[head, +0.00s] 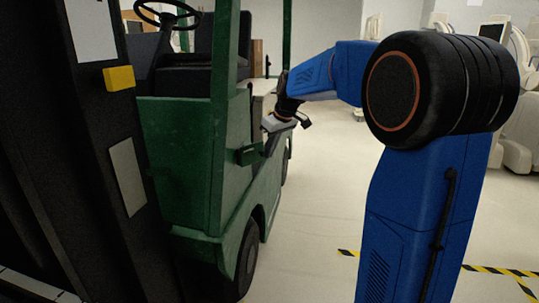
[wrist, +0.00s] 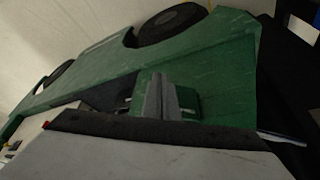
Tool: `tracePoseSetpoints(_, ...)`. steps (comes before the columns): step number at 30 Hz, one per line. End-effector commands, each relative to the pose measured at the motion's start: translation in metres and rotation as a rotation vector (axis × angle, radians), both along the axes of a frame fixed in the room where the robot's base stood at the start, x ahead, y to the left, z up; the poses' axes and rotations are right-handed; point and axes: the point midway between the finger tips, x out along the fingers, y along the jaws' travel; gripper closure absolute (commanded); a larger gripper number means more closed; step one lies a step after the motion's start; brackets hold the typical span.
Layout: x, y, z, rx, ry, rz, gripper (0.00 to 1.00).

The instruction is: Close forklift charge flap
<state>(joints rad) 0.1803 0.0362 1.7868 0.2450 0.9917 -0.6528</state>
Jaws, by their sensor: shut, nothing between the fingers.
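The green forklift (head: 185,140) stands at left of centre in the head view, with its side towards my arm. A small green flap (head: 248,155) juts out from that side; it also shows in the wrist view (wrist: 188,108), standing out from the green body beside a dark area. My gripper (head: 266,147) is by the flap, on its right side in the head view. In the wrist view its grey fingers (wrist: 161,97) are together and empty, overlapping the flap's left part. I cannot tell whether they touch it. The flap's hinge is hidden.
The dark mast (head: 85,150) with a yellow block (head: 119,78) fills the left of the head view. A forklift wheel (head: 247,260) is below the flap. Pale floor is open to the right, with yellow-black tape (head: 490,270). White equipment (head: 515,110) stands at the far right.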

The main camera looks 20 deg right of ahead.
Motion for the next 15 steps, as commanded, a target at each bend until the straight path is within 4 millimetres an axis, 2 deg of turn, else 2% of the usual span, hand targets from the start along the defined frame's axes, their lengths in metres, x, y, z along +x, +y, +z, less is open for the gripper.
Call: tracePoseSetpoints(15,0.051,-0.005,-0.001,-0.001,0.000,0.453,1.00)
